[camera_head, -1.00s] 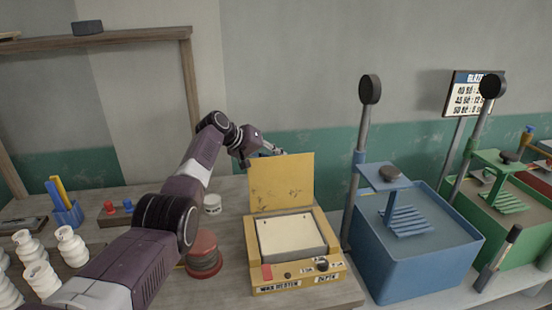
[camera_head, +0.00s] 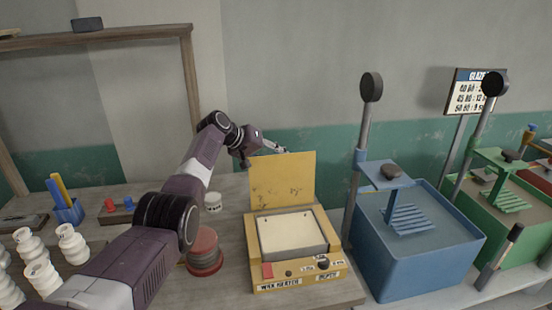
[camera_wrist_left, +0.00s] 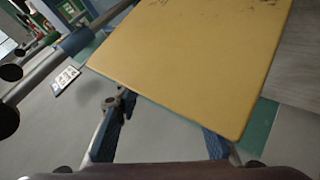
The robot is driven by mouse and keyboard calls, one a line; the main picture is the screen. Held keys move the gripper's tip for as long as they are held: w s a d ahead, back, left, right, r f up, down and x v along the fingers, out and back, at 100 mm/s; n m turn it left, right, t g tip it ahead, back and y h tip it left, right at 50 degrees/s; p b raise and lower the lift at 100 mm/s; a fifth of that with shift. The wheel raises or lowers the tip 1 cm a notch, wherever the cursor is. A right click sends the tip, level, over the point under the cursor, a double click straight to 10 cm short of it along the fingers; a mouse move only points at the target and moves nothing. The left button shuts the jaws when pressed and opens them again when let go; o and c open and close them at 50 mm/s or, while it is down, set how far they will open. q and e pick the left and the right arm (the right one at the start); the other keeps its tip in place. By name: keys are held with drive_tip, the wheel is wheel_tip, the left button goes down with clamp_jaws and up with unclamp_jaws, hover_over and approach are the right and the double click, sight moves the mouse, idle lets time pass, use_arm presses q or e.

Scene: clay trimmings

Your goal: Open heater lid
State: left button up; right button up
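The wax heater (camera_head: 252,262) is a yellow box with a pale, light-filled basin (camera_head: 291,234). Its yellow lid (camera_head: 283,180) stands upright at the back edge, wide open. In the left wrist view, the lid (camera_wrist_left: 200,60) fills the upper middle. My left gripper (camera_wrist_left: 165,115) has its two fingers spread apart, the right one partly covered by the lid. I cannot tell whether it touches the lid. My right gripper is in neither current view.
A blue tub (camera_head: 410,265) with a post stands right of the heater, with a green tub (camera_head: 510,235) beyond. A red-topped round stack (camera_head: 204,250) sits left of the heater, near my left arm. White pieces (camera_head: 72,245) and a blue pen holder (camera_head: 69,212) are at far left.

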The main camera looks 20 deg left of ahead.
use_arm(q)
drive_tip(key=shift+r, duration=0.15)
drive_tip(key=v, duration=1.2)
idle(0.4)
